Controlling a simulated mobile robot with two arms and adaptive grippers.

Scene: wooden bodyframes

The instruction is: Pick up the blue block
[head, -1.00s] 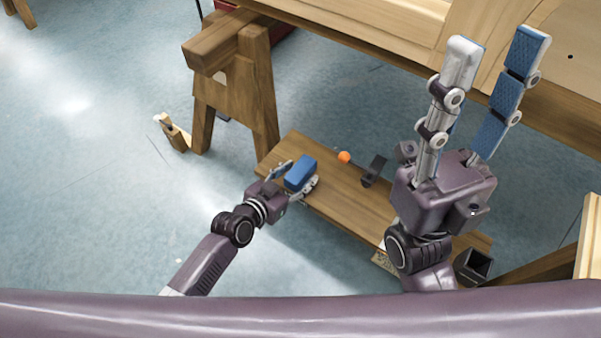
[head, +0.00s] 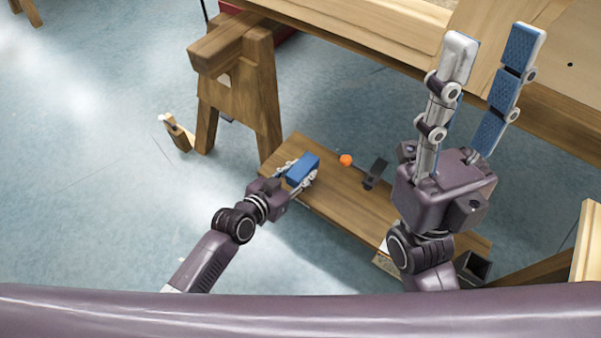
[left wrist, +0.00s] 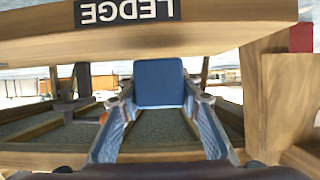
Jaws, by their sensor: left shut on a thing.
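The blue block (head: 303,169) is between the fingers of my left gripper (head: 301,172), over the left part of a low wooden board in the head view. In the left wrist view the blue block (left wrist: 160,83) sits between the two fingertips of my left gripper (left wrist: 160,95), which is shut on it. I cannot tell whether the block touches the board. My right gripper (head: 490,50) points up at the right of the head view, its two fingers apart and nothing between them.
The low wooden board (head: 345,205) also holds an orange ball (head: 345,160) and a dark bracket-like object (head: 376,172). A wooden trestle (head: 235,95) stands to the left. A "LEDGE" label (left wrist: 127,11) is on a wooden edge. The floor at left is mostly clear.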

